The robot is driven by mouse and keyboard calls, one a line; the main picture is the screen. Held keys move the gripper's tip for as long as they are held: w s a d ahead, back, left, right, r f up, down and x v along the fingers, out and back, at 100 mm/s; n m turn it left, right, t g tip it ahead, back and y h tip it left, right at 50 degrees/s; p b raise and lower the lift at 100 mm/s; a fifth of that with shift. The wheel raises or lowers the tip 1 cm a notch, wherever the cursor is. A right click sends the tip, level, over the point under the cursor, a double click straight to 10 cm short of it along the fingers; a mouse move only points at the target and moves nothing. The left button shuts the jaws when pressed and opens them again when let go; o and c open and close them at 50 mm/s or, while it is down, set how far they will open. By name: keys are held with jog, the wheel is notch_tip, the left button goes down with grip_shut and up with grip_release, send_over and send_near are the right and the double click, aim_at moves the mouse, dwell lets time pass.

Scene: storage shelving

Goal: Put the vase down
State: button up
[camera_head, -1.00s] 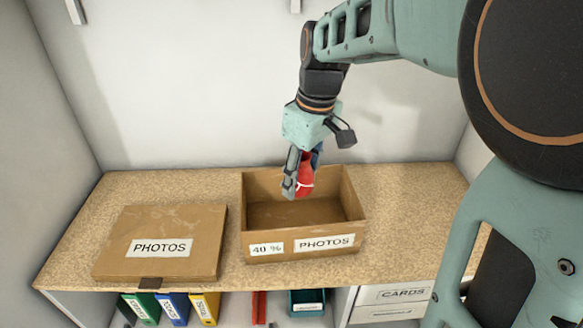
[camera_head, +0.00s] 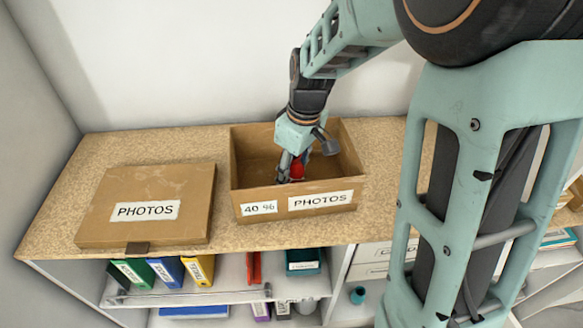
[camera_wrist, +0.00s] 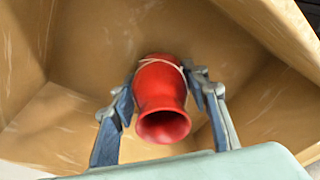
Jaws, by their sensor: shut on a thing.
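The red vase (camera_head: 297,169) is in my gripper (camera_head: 291,172), inside the open cardboard box (camera_head: 250,195) labelled PHOTOS and 40 %. In the wrist view the vase (camera_wrist: 160,98) has its open mouth toward the camera and a pale string around it. The two fingers of my gripper (camera_wrist: 160,100) are on either side of it, shut on it. The box walls (camera_wrist: 265,100) surround it in the wrist view. The front wall hides the vase's lower part in the head view, and I cannot tell whether it touches the box floor.
A closed box or lid labelled PHOTOS (camera_head: 150,200) lies on the speckled counter (camera_head: 190,145) left of the open box. Below are green, blue and yellow binders (camera_head: 166,270), a teal bin (camera_head: 303,262) and a drawer (camera_head: 371,271). The counter's back left is clear.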

jog(key=shift+f, duration=0.2)
jog(key=o, duration=1.4)
jog(key=r, duration=0.4)
jog(key=d+r, duration=0.1)
jog(key=r, duration=0.3)
jog(key=s+r, duration=0.1)
jog(key=r, duration=0.3)
jog(key=shift+s+d+p, duration=0.1)
jog(key=shift+d+p, duration=0.1)
jog(key=shift+p, duration=0.15)
